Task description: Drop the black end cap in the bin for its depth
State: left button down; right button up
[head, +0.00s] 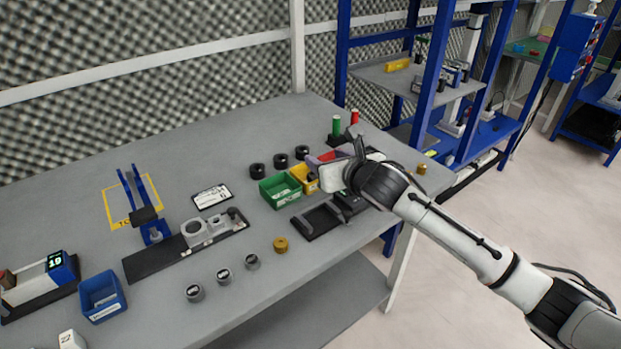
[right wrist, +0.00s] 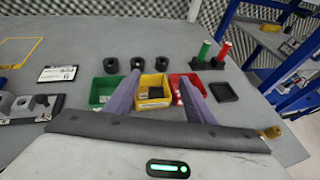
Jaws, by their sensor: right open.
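Three black ring-shaped caps stand in a row behind the bins: left cap (head: 257,171), middle cap (head: 280,160) and right cap (head: 302,152). They also show in the right wrist view as left (right wrist: 110,65), middle (right wrist: 136,62) and right (right wrist: 162,63). The bins are green (head: 280,191), yellow (head: 311,186) and red (right wrist: 174,82). My right gripper (right wrist: 158,80) is open, its fingers spread on either side of the yellow bin (right wrist: 142,80) in its own view. A small dark thing shows inside that bin; I cannot tell what it is. My left gripper is out of view.
Grey caps (head: 224,276) and a brass piece (head: 281,244) stand near the front edge. A blue fixture (head: 147,208), a blue bin (head: 102,296) and a dark tray (head: 318,222) are on the table. Green and red posts (head: 336,127) rise behind the gripper.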

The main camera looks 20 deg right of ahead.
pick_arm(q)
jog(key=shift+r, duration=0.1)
pick_arm(e)
jog(key=v, duration=0.7)
jog(key=shift+s, duration=0.25)
jog(key=shift+r, duration=0.1)
